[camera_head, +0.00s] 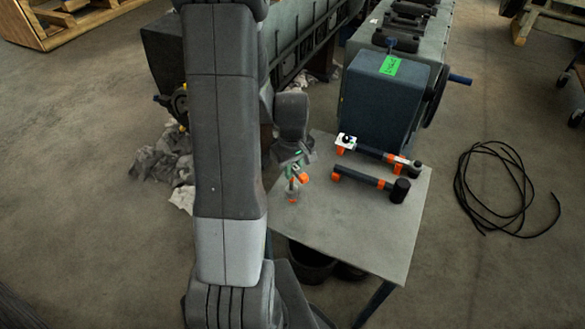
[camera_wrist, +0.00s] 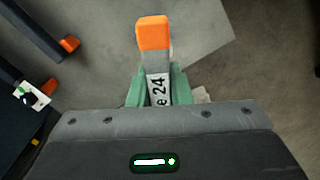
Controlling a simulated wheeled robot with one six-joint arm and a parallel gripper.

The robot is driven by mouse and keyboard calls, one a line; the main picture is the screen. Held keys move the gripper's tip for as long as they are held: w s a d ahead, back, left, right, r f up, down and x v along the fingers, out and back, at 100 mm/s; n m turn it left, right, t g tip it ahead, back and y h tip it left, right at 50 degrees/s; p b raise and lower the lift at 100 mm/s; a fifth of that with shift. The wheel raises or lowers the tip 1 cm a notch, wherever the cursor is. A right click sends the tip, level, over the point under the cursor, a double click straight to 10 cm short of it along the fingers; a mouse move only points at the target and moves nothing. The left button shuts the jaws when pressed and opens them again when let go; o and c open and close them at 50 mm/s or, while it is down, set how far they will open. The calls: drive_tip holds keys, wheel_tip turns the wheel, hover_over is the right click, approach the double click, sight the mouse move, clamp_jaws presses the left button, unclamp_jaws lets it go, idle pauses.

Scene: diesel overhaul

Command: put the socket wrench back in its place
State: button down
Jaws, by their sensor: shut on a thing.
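My gripper (camera_head: 296,172) is over the left part of the small grey table in the head view. In the wrist view its green fingers (camera_wrist: 158,88) are shut on a tool with an orange end (camera_wrist: 153,32), a grey neck and a white label ending in "e 24". I take this to be the socket wrench; its orange part also shows in the head view (camera_head: 303,178). The rest of it is hidden by the fingers and wrist. I cannot tell whether it touches the table.
On the table (camera_head: 345,225) lie a dark bar with orange ends (camera_head: 362,179) and a similar bar with a white tag (camera_head: 372,152), right of my gripper. A blue-grey block (camera_head: 375,100) stands behind. The front of the table is clear. A black cable (camera_head: 500,190) lies on the floor.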

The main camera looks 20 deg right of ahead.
drive_tip(key=shift+s+f, duration=0.1)
idle(0.4)
drive_tip(key=shift+f+b, duration=1.05)
drive_tip(key=shift+f, duration=0.05)
drive_tip(key=c, duration=1.3)
unclamp_jaws()
drive_tip(key=shift+o, duration=0.7)
drive_tip(key=o, duration=0.5)
wheel_tip(320, 180, up, 9)
drive_tip(key=p, duration=0.6)
drive_tip(key=shift+r+p, duration=0.1)
drive_tip(key=shift+p, duration=0.3)
